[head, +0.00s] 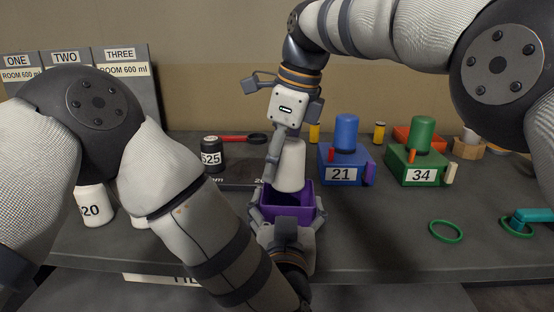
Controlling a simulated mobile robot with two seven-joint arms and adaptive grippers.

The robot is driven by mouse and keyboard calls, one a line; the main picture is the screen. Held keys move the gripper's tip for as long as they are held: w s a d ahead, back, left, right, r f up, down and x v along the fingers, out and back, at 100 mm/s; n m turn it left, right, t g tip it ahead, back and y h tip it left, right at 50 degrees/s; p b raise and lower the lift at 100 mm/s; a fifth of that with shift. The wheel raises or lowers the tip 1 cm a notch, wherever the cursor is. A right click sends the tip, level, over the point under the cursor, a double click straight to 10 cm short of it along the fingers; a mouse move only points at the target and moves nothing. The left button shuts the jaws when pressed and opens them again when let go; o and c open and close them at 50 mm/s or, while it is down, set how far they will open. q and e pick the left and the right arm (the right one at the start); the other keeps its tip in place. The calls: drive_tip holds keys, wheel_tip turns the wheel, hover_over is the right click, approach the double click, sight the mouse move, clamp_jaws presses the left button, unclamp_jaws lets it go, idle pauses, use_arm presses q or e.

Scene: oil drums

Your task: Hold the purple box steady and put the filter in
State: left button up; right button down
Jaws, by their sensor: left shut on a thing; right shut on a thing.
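The purple box (290,211) is open-topped and stands on the dark table near its front edge. My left gripper (284,222) is the lower one and is shut on the purple box, with a finger at each side. My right gripper (284,142) is the upper one, pointing down, and is shut on the white filter (291,172). The filter is upright, with its lower end at the back of the box's opening. I cannot tell whether it touches the box. Part of the box's front is hidden by my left gripper.
A blue box (344,175) marked 21 and a green box (419,174) marked 34 stand to the right. A green ring (446,231) lies at front right. A black canister (212,157) and a red-handled tool (240,139) are behind left. White container (94,203) marked 20 is at left.

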drive_tip(key=shift+f, duration=0.2)
drive_tip(key=shift+f, duration=0.85)
drive_tip(key=shift+f, duration=0.15)
drive_tip(key=shift+f, duration=0.25)
drive_tip(key=c, duration=0.8)
unclamp_jaws()
drive_tip(key=v, duration=1.2)
